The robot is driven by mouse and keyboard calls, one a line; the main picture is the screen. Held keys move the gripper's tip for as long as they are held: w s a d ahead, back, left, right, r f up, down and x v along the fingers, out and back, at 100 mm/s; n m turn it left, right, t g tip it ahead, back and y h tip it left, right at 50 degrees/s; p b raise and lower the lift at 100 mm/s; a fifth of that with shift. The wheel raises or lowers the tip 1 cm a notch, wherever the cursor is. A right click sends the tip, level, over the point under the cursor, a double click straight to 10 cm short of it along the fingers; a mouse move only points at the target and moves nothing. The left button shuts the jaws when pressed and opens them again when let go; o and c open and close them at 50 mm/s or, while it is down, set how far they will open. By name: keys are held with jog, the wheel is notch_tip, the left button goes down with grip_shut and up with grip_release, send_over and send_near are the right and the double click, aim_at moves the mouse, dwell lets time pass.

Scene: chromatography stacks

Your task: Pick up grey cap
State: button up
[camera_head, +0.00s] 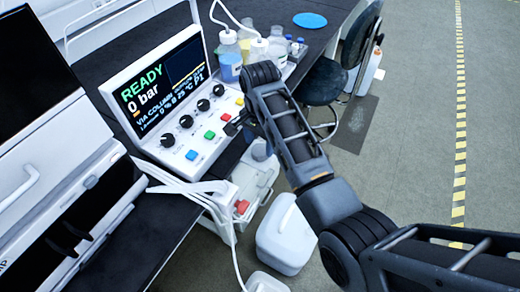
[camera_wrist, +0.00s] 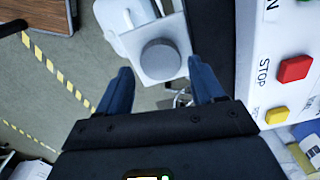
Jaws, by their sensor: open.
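The grey cap (camera_wrist: 160,56) is round and flat-topped and sits on a white container (camera_wrist: 188,64) in the wrist view. In the head view the cap (camera_head: 262,150) shows small, below the console's right edge and partly behind my arm. My gripper (camera_wrist: 162,78) is open and empty, with its two blue fingers spread to the left and right of the cap in the picture. The cap appears beyond the fingertips; I cannot tell the exact gap. In the head view my gripper (camera_head: 238,122) is beside the console buttons, mostly hidden by my arm.
A white control console (camera_head: 165,110) with knobs and coloured buttons stands close to my gripper. Its red stop button (camera_wrist: 294,69) is at the right in the wrist view. A white canister (camera_head: 287,235) stands on the floor. Bottles (camera_head: 230,58) stand behind, and a stool (camera_head: 325,80) is to the right.

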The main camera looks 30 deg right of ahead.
aim_at(260, 153)
jog(key=shift+f, duration=1.35)
jog(key=shift+c, duration=0.2)
jog(key=c, duration=0.7)
